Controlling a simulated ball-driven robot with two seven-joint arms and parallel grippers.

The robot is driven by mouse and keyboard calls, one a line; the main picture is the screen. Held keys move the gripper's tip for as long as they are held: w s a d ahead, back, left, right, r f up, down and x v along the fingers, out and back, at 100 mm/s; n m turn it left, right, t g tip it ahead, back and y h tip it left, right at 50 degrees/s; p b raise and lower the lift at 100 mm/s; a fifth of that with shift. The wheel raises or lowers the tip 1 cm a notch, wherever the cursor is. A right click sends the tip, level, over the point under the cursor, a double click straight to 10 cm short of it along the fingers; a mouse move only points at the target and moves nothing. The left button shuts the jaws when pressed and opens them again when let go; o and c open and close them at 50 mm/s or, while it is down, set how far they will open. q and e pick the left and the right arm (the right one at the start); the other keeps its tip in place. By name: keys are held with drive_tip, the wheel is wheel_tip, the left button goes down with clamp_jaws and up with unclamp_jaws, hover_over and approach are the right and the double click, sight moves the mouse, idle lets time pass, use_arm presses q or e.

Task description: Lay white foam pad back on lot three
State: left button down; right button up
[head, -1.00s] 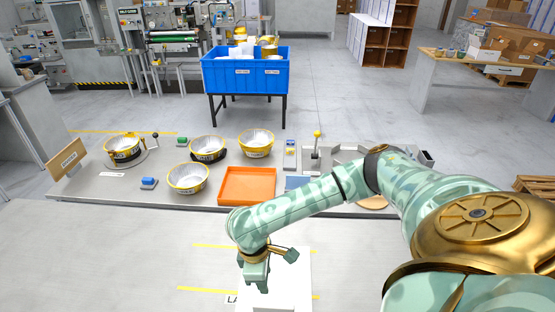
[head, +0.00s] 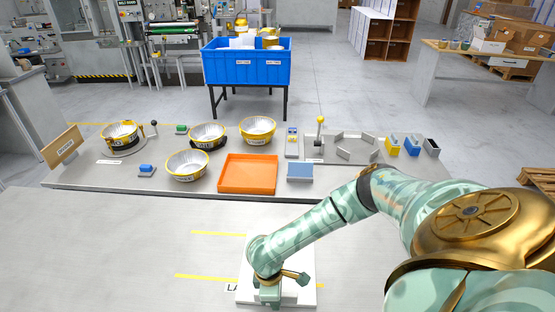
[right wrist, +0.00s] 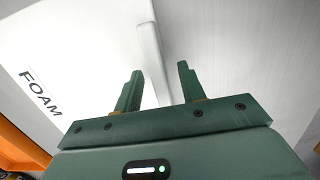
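A flat white foam pad (head: 304,256) lies at the front of the work surface, partly covered by my right arm. In the right wrist view the pad (right wrist: 85,50) bears the word FOAM and has a raised white grip bar (right wrist: 149,50). My right gripper (head: 268,299) is low over the pad. Its fingers (right wrist: 160,72) are open, one on each side of the bar, with gaps visible. In the head view the fingertips are hard to make out. Several silvery, yellow-rimmed bowls (head: 187,166) stand on the grey board; I cannot read which lot is three. My left gripper is not in view.
An orange tray (head: 248,174) and a blue block (head: 300,172) stand beyond the pad. Yellow lines (head: 217,233) and a partly hidden label (head: 231,287) mark the surface beside it. A blue bin (head: 246,64) stands farther back. The surface left of the pad is clear.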

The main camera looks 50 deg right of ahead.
drive_tip(key=shift+f, duration=0.2)
clamp_jaws()
drive_tip(key=shift+r, duration=0.1)
